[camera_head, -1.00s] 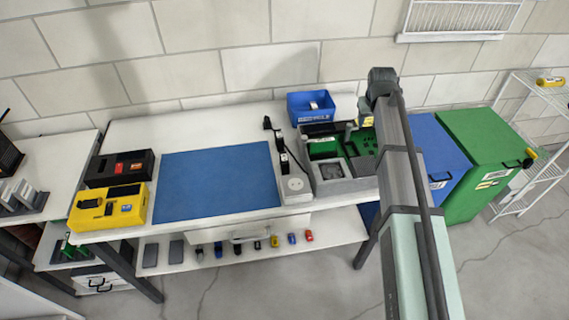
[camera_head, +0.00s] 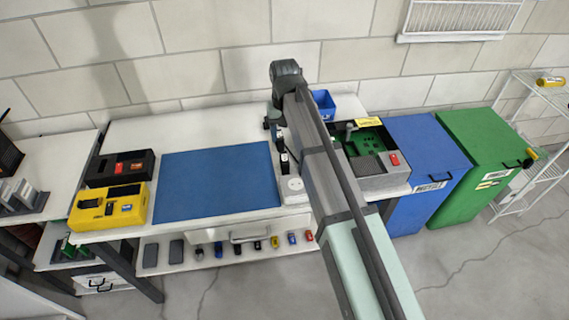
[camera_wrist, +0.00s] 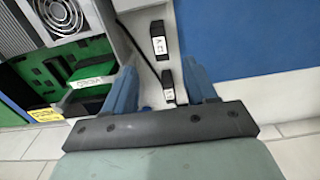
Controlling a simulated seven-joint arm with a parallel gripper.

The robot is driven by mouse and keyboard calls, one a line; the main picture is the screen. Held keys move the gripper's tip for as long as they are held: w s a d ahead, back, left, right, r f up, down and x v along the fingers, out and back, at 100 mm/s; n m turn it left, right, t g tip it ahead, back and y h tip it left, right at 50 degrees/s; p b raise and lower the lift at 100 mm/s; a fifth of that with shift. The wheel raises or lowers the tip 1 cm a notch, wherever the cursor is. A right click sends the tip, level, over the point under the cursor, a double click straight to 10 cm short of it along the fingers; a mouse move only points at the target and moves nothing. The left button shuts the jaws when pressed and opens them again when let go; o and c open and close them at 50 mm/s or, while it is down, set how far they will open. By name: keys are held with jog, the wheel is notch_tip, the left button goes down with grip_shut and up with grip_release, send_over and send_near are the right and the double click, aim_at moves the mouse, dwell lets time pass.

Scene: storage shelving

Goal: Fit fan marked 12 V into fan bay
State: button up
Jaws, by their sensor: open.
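My gripper (camera_wrist: 160,68) is open, with two blue fingers pointing down at the white tabletop beside the blue mat. Two small black blocks with white labels lie near it in the wrist view. The farther one (camera_wrist: 159,46) has an upside-down label that seems to read 12 V; the nearer one (camera_wrist: 168,80) shows between the fingers, its label unclear. Neither appears gripped. The grey open case (camera_head: 385,182) holds a green board (camera_head: 370,140). In the wrist view, a round fan grille (camera_wrist: 62,14) sits in the case. I cannot make out the fan bay; my arm hides the case's left part.
A blue mat (camera_head: 215,180) covers the table's middle. A blue bin (camera_head: 322,103) stands behind the case, partly hidden. A white socket unit (camera_head: 293,188) is left of my arm. Yellow (camera_head: 110,206) and black (camera_head: 119,168) boxes stand at far left.

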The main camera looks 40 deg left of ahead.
aim_at(285, 157)
jog(key=shift+w+a+f, duration=0.1)
jog(key=shift+w+f, duration=0.05)
jog(key=shift+f, duration=2.7)
jog(key=shift+w+f, duration=0.1)
jog(key=shift+f, duration=2.7)
grip_shut()
